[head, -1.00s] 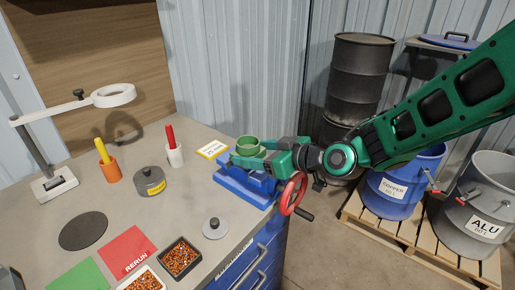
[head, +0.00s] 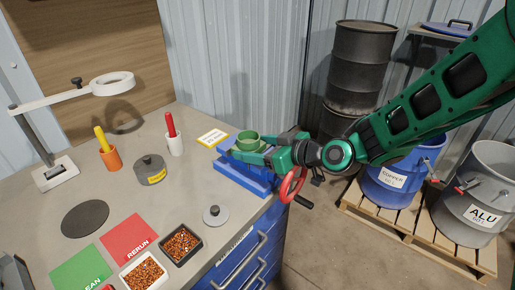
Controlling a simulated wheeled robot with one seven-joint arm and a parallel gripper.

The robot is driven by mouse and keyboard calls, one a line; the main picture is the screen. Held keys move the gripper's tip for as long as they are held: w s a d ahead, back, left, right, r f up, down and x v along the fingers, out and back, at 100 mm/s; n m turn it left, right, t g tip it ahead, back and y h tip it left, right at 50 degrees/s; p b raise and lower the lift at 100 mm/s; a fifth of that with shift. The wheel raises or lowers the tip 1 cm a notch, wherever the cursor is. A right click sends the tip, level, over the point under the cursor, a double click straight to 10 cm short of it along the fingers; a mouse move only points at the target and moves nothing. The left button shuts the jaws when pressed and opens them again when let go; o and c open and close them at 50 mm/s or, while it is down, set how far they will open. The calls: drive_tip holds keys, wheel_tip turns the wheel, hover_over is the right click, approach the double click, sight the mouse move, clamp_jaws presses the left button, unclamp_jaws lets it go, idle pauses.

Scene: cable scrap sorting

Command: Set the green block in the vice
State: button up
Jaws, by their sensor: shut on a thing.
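The vice has a red handwheel (head: 292,185) in front of my wrist. My gripper hides the vice's jaws, so I cannot tell whether the green piece touches them.
A yellow-edged card (head: 212,137) lies behind the vice. Drums stand right.

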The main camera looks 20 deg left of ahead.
drive_tip(key=shift+d, duration=0.1)
idle(0.3)
drive_tip(key=o, duration=1.6)
